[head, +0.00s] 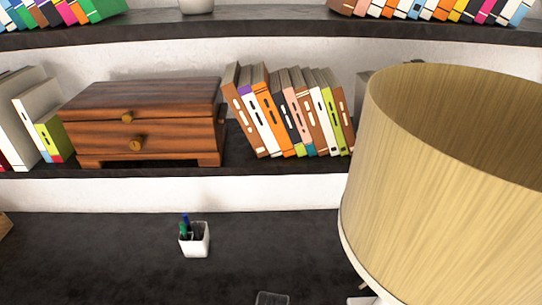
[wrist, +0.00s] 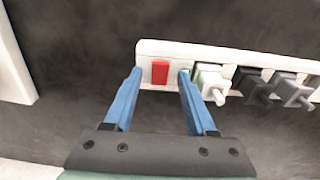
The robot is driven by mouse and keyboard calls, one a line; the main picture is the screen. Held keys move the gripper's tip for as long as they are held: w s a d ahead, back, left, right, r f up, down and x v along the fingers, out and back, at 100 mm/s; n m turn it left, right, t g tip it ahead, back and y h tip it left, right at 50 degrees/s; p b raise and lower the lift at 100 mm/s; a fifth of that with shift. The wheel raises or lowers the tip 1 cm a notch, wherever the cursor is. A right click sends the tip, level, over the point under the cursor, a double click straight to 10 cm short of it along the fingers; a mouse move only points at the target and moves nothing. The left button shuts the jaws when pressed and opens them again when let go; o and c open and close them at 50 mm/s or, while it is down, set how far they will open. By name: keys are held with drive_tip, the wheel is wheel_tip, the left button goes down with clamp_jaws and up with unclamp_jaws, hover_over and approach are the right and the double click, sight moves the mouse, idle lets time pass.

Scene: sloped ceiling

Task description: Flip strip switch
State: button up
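A white power strip (wrist: 146,49) lies on the dark surface in the wrist view, running to the right edge. Its red switch (wrist: 160,72) is at the strip's left end. White, black and grey plugs sit in the strip to the right of the switch. My gripper (wrist: 160,78) is open, with its two blue fingers apart. In the picture the red switch shows between the fingertips; I cannot tell how far the fingertips are from the strip. The head view does not clearly show the strip or my gripper.
A white plug (wrist: 211,82) stands close to my right finger. A pale edge (wrist: 14,60) is at the left. In the head view, a large lampshade (head: 440,180) fills the right, and a pen cup (head: 195,241) stands on the dark desk (head: 90,255).

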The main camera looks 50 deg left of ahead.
drive_tip(key=shift+r, duration=0.15)
wheel_tip(320, 180, up, 13)
drive_tip(key=shift+s+d, duration=0.25)
drive_tip(key=shift+d, duration=0.1)
idle(0.3)
drive_tip(key=shift+f, duration=0.2)
idle(0.3)
